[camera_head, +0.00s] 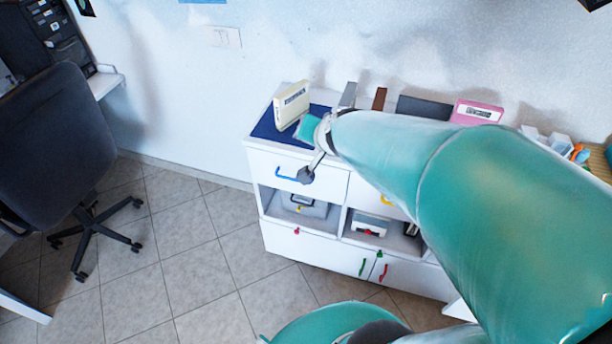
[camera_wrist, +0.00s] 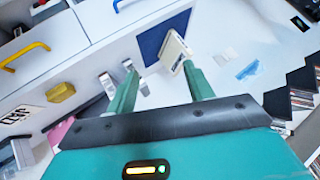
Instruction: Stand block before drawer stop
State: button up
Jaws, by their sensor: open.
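A cream box-shaped block (camera_head: 291,105) with a dark-lettered label stands upright on the blue mat (camera_head: 265,129) at the left end of the cabinet top. In the wrist view the block (camera_wrist: 174,52) is just beyond my fingertips, nearer the right finger; I cannot tell whether they touch. My gripper (camera_wrist: 159,70) is open, with nothing between its fingers. In the head view, my gripper (camera_head: 308,129) is beside the block, partly hidden by my wrist. The top drawer with a blue handle (camera_head: 287,175) looks shut. I cannot tell which thing is the drawer stop.
A grey upright piece (camera_head: 348,94), a brown piece (camera_head: 379,98), a dark grey piece (camera_head: 425,107) and a pink box (camera_head: 477,111) line the back of the cabinet top. A wall stands close behind. An office chair (camera_head: 60,140) is at left; the tiled floor between is clear.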

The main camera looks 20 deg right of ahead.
jog(key=s+a+r+n+g, duration=0.2)
jog(key=s+a+n, duration=0.2)
jog(key=s, duration=0.3)
jog(key=s+a+r+n+g, duration=0.1)
jog(key=s+a+r+n, duration=0.2)
jog(key=s, duration=0.5)
jog(key=shift+a+n+g+y, duration=0.4)
jog(key=shift+a+n, duration=0.1)
jog(key=shift+c, duration=0.2)
jog(key=c, duration=0.3)
jog(key=shift+d, duration=0.15)
